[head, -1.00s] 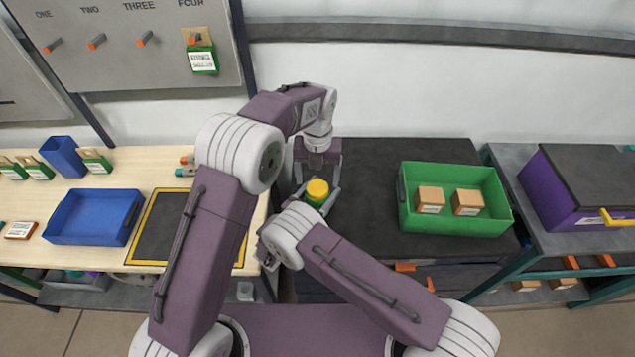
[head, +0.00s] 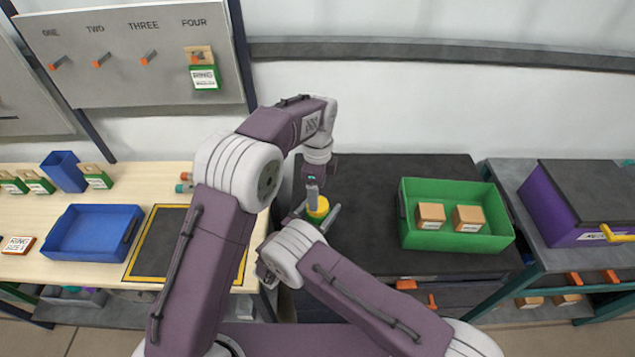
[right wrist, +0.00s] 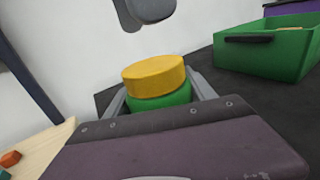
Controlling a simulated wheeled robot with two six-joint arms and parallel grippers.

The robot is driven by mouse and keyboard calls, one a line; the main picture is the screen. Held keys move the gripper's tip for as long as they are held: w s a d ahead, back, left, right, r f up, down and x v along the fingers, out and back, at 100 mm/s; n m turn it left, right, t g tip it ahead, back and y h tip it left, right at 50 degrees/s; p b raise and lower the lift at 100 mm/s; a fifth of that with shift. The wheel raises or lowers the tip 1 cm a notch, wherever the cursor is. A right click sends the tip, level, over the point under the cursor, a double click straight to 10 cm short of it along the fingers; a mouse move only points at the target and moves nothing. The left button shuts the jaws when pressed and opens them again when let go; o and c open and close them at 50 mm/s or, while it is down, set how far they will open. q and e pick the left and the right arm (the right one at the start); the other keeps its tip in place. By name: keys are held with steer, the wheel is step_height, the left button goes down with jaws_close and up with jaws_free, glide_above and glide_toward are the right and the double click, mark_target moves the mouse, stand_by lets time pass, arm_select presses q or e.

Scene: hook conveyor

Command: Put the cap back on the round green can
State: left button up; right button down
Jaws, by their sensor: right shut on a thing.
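The round green can (right wrist: 160,101) stands between the fingers of my right gripper (head: 319,214), which is shut on it. The yellow cap (right wrist: 153,75) is on top of the can and sits slightly to the left of the green body in the right wrist view; I cannot tell whether it is fully seated. In the head view the cap (head: 318,207) shows just below my left gripper (head: 313,190). My left gripper points down over the cap, seen narrow, so its opening is unclear. A grey part of it also hangs above the cap in the right wrist view.
A green bin (head: 455,239) with two brown boxes stands right on the dark worktop (head: 370,215). A blue tray (head: 65,251) and black mat (head: 150,255) with a yellow border are on the wooden table at left. A purple box (head: 565,220) is far right.

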arm_select(q)
steer(key=n, duration=0.6)
steer(key=shift+r+n, duration=0.15)
steer(key=shift+n, duration=0.15)
arm_select(e)
steer(key=shift+f, duration=0.1)
arm_select(q)
steer(key=n, duration=0.9)
steer(key=shift+r+n, duration=0.25)
steer(key=shift+n, duration=0.05)
steer(key=n, duration=0.3)
steer(key=shift+r, duration=0.15)
steer(key=n, duration=0.6)
steer(key=shift+r, duration=0.25)
steer(key=n, duration=0.3)
steer(key=shift+r+n, duration=0.25)
steer(key=shift+n, duration=0.05)
steer(key=shift+r+n, duration=0.1)
steer(key=shift+n, duration=0.3)
steer(key=shift+w+r, duration=0.15)
steer(key=shift+r, duration=0.15)
